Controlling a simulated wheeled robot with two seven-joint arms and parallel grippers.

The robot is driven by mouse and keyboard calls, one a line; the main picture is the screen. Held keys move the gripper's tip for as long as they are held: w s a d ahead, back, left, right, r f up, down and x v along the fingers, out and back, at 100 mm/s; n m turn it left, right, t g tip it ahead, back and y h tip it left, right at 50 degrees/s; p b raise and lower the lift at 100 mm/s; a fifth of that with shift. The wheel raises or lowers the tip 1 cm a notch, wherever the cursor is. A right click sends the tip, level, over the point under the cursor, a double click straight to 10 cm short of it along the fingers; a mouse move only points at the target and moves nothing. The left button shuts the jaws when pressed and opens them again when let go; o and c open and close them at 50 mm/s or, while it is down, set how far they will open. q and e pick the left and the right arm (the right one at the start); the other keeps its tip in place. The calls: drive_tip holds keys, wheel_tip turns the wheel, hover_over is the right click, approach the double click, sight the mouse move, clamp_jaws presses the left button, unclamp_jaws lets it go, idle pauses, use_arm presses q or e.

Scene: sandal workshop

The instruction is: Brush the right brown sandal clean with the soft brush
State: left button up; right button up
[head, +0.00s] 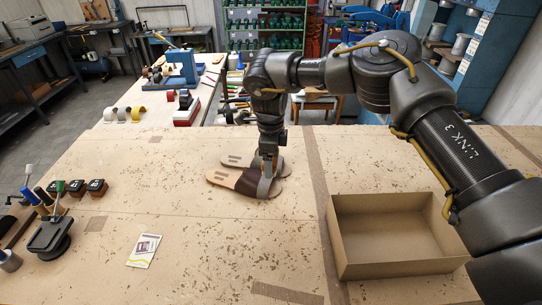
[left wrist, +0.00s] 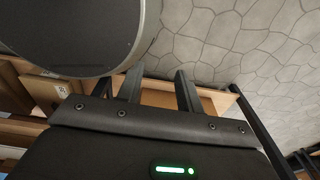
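A pair of sandals lies side by side near the middle of the bench. The nearer sandal (head: 224,178) has a tan footbed and a dark brown strap; the farther, paler sandal (head: 232,159) lies just behind it. My right gripper (head: 266,184) points down over the strap area of the nearer sandal, covering part of both. Its fingertips are too small to tell whether they are open or what they hold. I cannot make out the soft brush. My left gripper shows only in the left wrist view (left wrist: 159,92), its two fingers apart with nothing between them.
An open, empty-looking cardboard box (head: 345,238) stands at right, under my right arm. A printed card (head: 144,250) lies front left. Dark labelled blocks (head: 76,187) and a black stand (head: 50,237) with handled tools nearby occupy the left edge. The front middle of the bench is clear.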

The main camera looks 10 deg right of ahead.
drive_tip(key=shift+w+a+f+b, duration=0.1)
drive_tip(key=shift+w+f+b, duration=0.1)
drive_tip(key=shift+f+b, duration=0.45)
wheel_tip(320, 180, down, 5)
drive_tip(key=b, duration=0.3)
drive_tip(key=shift+r, duration=0.15)
drive_tip(key=shift+w, duration=0.15)
use_arm(q)
drive_tip(key=f, duration=0.5)
drive_tip(key=shift+w, duration=0.35)
drive_tip(key=shift+w, duration=0.15)
drive_tip(key=shift+f+b, duration=0.15)
drive_tip(key=shift+b, duration=0.25)
use_arm(e)
drive_tip(key=shift+f, duration=0.7)
use_arm(q)
drive_tip(key=shift+r, duration=0.25)
use_arm(e)
drive_tip(key=shift+r, duration=0.1)
